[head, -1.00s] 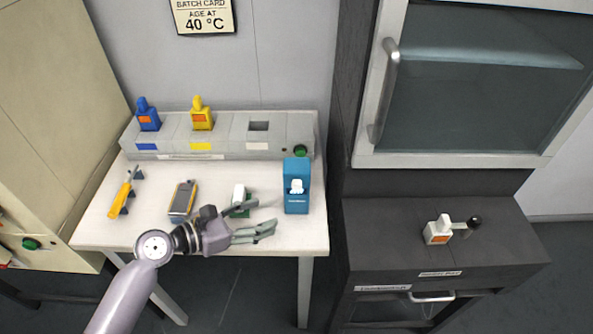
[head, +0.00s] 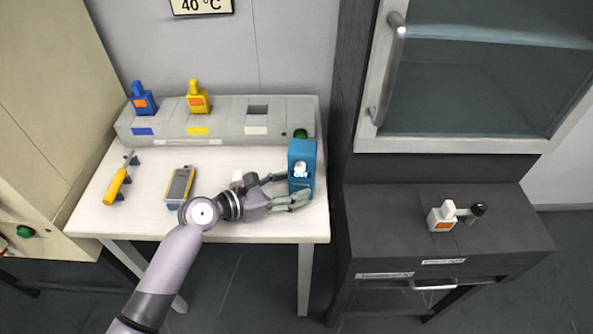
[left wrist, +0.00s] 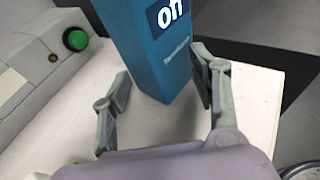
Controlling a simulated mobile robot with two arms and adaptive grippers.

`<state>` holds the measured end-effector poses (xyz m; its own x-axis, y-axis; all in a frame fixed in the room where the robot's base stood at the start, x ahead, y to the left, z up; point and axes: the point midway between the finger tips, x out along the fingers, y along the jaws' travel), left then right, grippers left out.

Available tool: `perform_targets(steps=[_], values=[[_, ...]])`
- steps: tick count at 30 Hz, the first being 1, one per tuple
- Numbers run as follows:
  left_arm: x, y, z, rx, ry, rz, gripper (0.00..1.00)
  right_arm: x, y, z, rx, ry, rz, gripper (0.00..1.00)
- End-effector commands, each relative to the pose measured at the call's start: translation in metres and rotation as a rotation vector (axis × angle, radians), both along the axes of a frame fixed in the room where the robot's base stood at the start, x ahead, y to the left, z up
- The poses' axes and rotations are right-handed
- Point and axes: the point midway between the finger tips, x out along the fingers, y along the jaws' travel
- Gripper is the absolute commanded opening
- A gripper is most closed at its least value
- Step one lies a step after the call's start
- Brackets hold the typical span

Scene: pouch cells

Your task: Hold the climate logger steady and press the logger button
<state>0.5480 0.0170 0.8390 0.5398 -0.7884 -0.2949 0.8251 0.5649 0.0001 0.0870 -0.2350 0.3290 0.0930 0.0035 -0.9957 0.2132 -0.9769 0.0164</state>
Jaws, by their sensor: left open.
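The climate logger appears to be the upright teal box (head: 303,158) at the right end of the white table. My left gripper (head: 296,190) is open at the box's lower part. In the left wrist view, one finger is left of the box and the other lies close along its right side; contact cannot be told. My right gripper is not in view.
The grey rack (head: 220,128) behind carries blue and yellow holders and a green button (head: 301,134). A yellow handheld device (head: 180,186) and a yellow tool (head: 117,186) lie left on the white table (head: 100,222). A dark cabinet (head: 370,235) stands to the right.

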Motion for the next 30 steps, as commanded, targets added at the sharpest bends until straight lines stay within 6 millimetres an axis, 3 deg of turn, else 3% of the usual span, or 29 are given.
perform_targets(steps=[14,30], values=[[0.0051,-0.0082,-0.0039,0.001,0.001,0.000,0.55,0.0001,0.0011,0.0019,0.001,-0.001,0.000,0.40],[0.0051,-0.0079,-0.0037,0.001,0.001,0.000,0.19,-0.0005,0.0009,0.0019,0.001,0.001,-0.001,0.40]])
